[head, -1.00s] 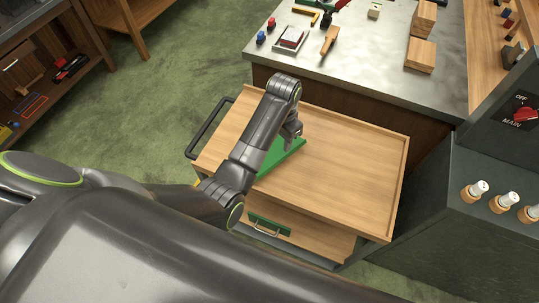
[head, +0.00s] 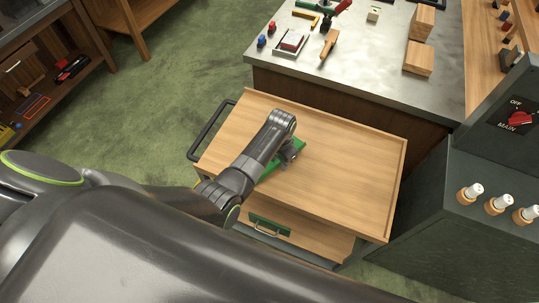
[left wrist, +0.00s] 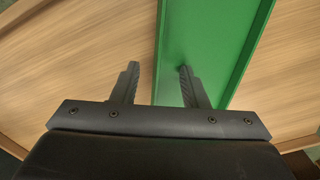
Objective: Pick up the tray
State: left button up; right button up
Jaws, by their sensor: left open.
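The green tray (head: 289,168) lies on the wooden top of the cart (head: 345,165). My left arm hides part of it in the head view. In the left wrist view the tray (left wrist: 222,45) runs across the upper middle, with a raised rim along its side. My left gripper (head: 290,153) is close over the tray, open and empty. In the left wrist view the left gripper (left wrist: 159,69) has its fingers on either side of the tray's left rim: the right finger is over the green, the left finger over bare wood. I cannot tell whether they touch. My right gripper is not in view.
The cart has a black side handle (head: 208,130) and a drawer with a green front (head: 270,223). A metal-topped bench (head: 370,70) with tools and blocks stands behind it. A dark cabinet with a red switch (head: 520,118) is at the right. The cart top's right half is clear.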

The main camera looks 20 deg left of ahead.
pick_arm(q)
grip_shut()
jog(key=shift+w+r, duration=0.1)
jog(key=shift+r, duration=0.05)
dwell(0.5)
